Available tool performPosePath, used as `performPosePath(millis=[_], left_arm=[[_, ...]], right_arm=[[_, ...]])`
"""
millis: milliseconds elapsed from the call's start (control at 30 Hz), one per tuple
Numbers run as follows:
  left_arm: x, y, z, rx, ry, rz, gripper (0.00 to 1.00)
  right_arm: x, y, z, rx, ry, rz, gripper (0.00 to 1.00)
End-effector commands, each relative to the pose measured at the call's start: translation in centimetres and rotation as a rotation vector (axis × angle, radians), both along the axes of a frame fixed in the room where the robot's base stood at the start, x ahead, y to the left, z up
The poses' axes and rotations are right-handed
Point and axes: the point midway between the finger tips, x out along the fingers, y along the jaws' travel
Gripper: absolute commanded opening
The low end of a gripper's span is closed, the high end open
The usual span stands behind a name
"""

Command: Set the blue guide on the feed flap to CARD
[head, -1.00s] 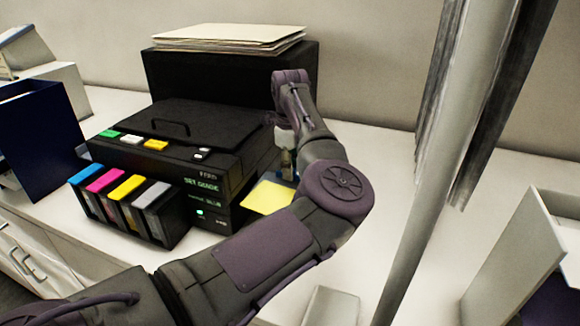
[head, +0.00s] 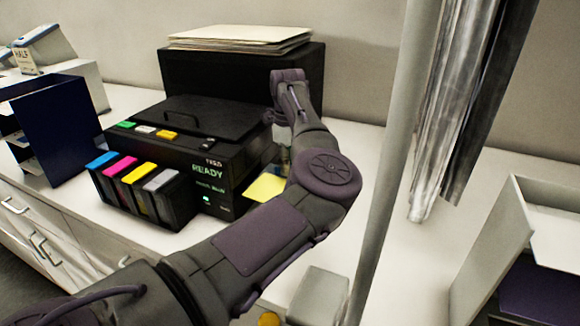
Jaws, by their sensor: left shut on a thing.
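A black printer (head: 190,135) stands on the white counter, and its green display (head: 208,172) reads READY. The feed flap and its blue guide are on the printer's right side, mostly hidden behind my arm; I cannot read the guide's position. My left gripper (head: 271,117) is partly hidden behind its own wrist, at the printer's right rear edge. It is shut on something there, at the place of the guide. A yellow sheet (head: 265,187) sticks out beside the printer's right side, under the arm. My right gripper is out of view.
Colored ink cartridges (head: 139,188) stand at the printer's front. A black box (head: 240,78) with stacked sheets (head: 240,38) is behind it. A dark blue holder (head: 55,130) is at left. A grey post (head: 388,150) and hanging strips (head: 452,120) rise at right.

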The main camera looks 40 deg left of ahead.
Motion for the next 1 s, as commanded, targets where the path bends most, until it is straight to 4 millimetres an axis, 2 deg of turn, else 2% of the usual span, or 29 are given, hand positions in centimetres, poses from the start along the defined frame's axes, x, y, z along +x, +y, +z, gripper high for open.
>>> performPosePath(millis=[33,100,133,333,400,467,633,1000], left_arm=[[0.0,0.0,-0.1,0.000,0.001,-0.001,0.28],[-0.1,0.0,-0.1,0.000,0.002,-0.001,0.40],[-0.1,0.0,-0.1,0.000,0.002,-0.001,0.42],[-0.1,0.0,-0.2,-0.002,0.004,0.000,0.42],[-0.1,0.0,-0.1,-0.002,0.004,0.000,0.42],[-0.1,0.0,0.1,-0.002,0.003,0.000,0.42],[0.0,0.0,2.4,-0.001,0.000,0.000,0.42],[-0.1,0.1,9.9,-0.001,0.000,-0.001,0.42]], right_arm=[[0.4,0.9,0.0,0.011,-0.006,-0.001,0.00],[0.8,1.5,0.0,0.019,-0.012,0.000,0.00],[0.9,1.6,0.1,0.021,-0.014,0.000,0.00],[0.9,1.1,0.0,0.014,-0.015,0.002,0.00],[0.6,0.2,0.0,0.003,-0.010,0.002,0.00],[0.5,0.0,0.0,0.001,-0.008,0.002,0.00],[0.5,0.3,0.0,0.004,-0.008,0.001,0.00],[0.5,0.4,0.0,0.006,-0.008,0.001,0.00]])
